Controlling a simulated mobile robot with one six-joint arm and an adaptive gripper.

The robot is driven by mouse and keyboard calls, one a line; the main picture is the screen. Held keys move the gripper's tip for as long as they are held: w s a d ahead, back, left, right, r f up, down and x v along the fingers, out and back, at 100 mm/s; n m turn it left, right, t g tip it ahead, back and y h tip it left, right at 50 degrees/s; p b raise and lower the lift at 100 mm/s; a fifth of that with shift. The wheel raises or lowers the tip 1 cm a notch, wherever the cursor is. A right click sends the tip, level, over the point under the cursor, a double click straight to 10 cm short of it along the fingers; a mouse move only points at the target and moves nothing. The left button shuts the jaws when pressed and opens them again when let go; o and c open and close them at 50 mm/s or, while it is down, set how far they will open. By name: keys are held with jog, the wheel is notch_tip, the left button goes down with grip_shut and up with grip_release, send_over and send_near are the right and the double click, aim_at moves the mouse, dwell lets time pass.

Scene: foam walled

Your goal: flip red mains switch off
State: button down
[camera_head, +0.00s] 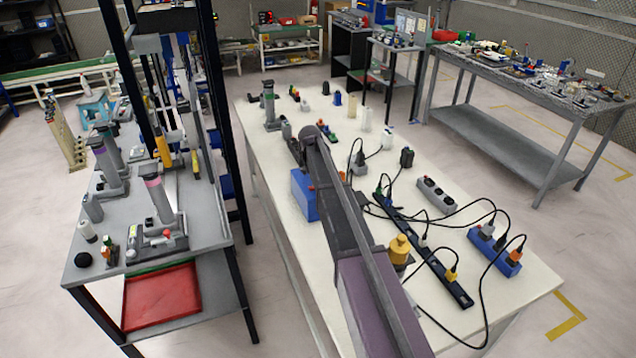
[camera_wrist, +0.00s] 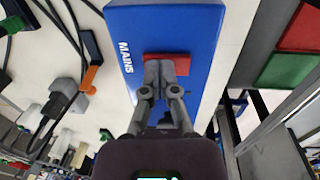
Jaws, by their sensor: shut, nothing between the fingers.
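The blue mains box (camera_wrist: 195,40) with the word MAINS on its face fills the upper middle of the wrist view. Its red switch (camera_wrist: 181,62) sits on that face, partly covered by my fingertips. My gripper (camera_wrist: 160,72) is shut and empty, with its fingertips over the left and lower part of the red switch; I cannot tell whether they touch it. In the head view the blue box (camera_head: 304,195) stands near the left edge of the white table, and my arm hides part of it. Which way the switch is tipped is unclear.
The white table (camera_head: 290,240) holds a long black power strip (camera_head: 435,262), a grey strip (camera_head: 435,195), a blue socket block (camera_head: 495,250) and loose black cables. A yellow-topped object (camera_head: 400,248) stands close to my arm. A grey bench (camera_head: 200,225) stands left across a gap.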

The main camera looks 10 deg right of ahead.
aim_at(313, 188)
jog(key=shift+a, duration=0.15)
jog(key=shift+s+a+r, duration=0.1)
jog(key=shift+s+a, duration=0.05)
jog(key=shift+a, duration=0.25)
jog(key=shift+r+p, duration=0.1)
jog(key=shift+p, duration=0.2)
notch_tip(313, 188, up, 14)
jog(key=p, duration=1.3)
jog(key=shift+p, duration=0.4)
jog(key=shift+a, duration=0.15)
jog(key=s+f+m+b, duration=0.1)
jog(key=s+f+b, duration=0.1)
jog(key=s, duration=1.5)
jog(key=s+f+m+y+b, duration=0.1)
jog(key=s+f+b, duration=0.2)
jog(key=s, duration=1.4)
jog(key=shift+s+a+f, duration=0.15)
jog(key=shift+s+a, duration=0.2)
jog(key=shift+s, duration=0.05)
